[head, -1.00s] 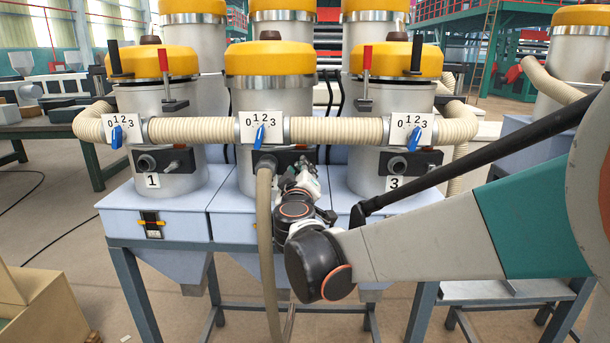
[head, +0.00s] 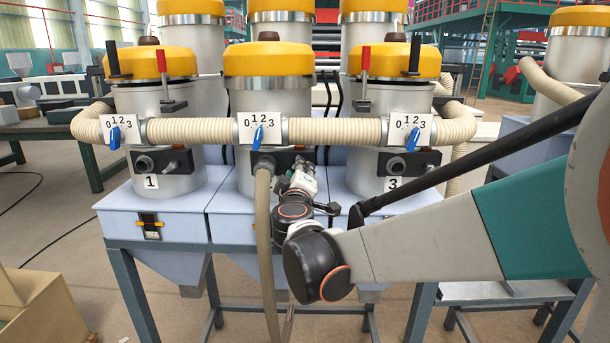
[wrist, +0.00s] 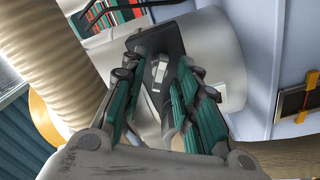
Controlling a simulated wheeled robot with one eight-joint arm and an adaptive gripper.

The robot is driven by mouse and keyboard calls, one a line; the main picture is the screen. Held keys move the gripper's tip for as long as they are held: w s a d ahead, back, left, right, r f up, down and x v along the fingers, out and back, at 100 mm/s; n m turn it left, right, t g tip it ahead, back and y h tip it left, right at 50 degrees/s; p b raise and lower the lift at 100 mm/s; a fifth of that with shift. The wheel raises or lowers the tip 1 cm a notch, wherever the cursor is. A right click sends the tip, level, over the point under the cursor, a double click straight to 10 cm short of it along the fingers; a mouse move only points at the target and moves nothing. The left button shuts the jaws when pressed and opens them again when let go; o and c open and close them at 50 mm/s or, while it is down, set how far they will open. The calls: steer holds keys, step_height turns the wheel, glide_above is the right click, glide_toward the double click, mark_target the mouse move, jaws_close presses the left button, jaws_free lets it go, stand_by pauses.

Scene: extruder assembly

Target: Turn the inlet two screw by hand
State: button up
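The inlet two screw (wrist: 158,72) is a light grey knob on a dark plate (wrist: 172,42) on the side of a grey cylinder. It lies ahead of my gripper (wrist: 156,78), in line with the gap between the two teal-padded fingers. The fingers are apart; I cannot tell whether either touches the screw. In the head view, my gripper (head: 297,168) is at the front of the middle hopper (head: 272,100), just right of the hose on its inlet. The gripper and wrist hide the screw there.
A beige hose (head: 264,240) hangs from the middle inlet, close left of my wrist. A ribbed pipe (head: 340,130) crosses above, with blue-handled valves (head: 258,136). Hoppers marked 1 (head: 151,182) and 3 (head: 393,184) stand on either side.

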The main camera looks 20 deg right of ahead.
steer(key=shift+s, duration=0.15)
steer(key=v, duration=0.6)
steer(key=shift+p, duration=0.45)
steer(key=v, duration=1.2)
steer(key=s+d+f+m+g+b, duration=0.3)
steer(key=s+d+f, duration=0.15)
steer(key=f, duration=0.35)
steer(key=s+d+f+m+g+b, duration=0.25)
steer(key=d+f+g, duration=0.2)
steer(key=f, duration=0.35)
steer(key=s+a+f+m+g+y+b, duration=0.2)
steer(key=s+f+y+b, duration=0.3)
steer(key=s+f, duration=0.4)
steer(key=shift+a+f+g+y, duration=0.3)
steer(key=shift+a+g, duration=0.05)
steer(key=shift+a, duration=0.35)
